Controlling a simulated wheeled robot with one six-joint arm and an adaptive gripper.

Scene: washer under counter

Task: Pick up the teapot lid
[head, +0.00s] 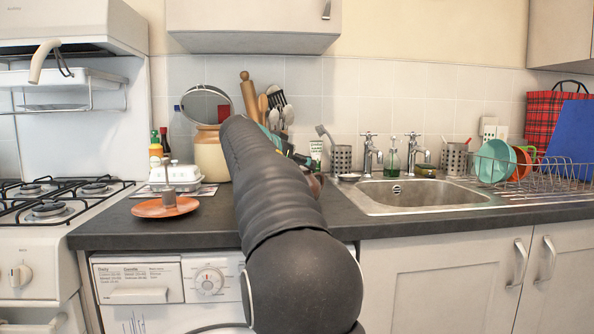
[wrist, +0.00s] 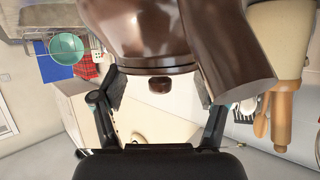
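The brown glossy teapot (wrist: 135,35) appears upside down in the wrist view, at the top centre. Its lid (wrist: 158,85) shows as a brown band with a small round knob facing my gripper. My gripper (wrist: 160,92) is open, with one black finger on each side of the knob and a visible gap to it on both sides. Nothing is held. In the head view my arm hides most of the teapot, and only a small brown part (head: 314,186) shows beside it. The gripper is mostly hidden there too.
A utensil pot (head: 210,155) with a rolling pin (head: 249,97) stands left of my arm. An orange plate (head: 150,209) lies on the left counter. The sink (head: 425,195) and a dish rack (head: 535,178) are to the right. The tiled wall is close behind.

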